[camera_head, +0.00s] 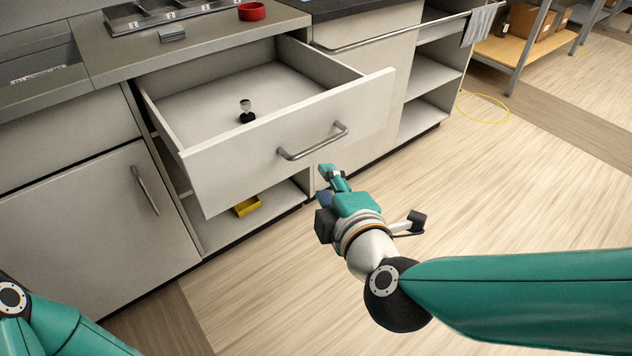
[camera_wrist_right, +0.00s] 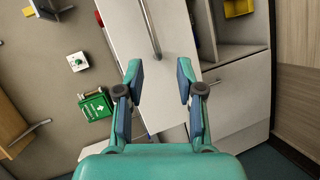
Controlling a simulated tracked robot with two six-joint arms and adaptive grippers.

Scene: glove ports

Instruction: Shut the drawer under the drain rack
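The drawer stands pulled well out of the cabinet, its pale front (camera_head: 230,166) and bar handle (camera_head: 313,142) facing me. My right gripper (camera_head: 327,183) is in front of the drawer, just below and right of the handle, with no contact that I can make out. In the right wrist view the gripper (camera_wrist_right: 160,80) has its two fingers spread with nothing between them; the drawer front (camera_wrist_right: 175,45) and handle (camera_wrist_right: 149,28) lie beyond the fingertips. A compartmented metal rack (camera_head: 168,14) is on the counter above. My left gripper is out of view.
A small black-and-clear object (camera_head: 246,112) stands in the drawer. A yellow bin (camera_head: 246,206) is on the low shelf beneath. A red bowl (camera_head: 252,11) sits on the counter.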

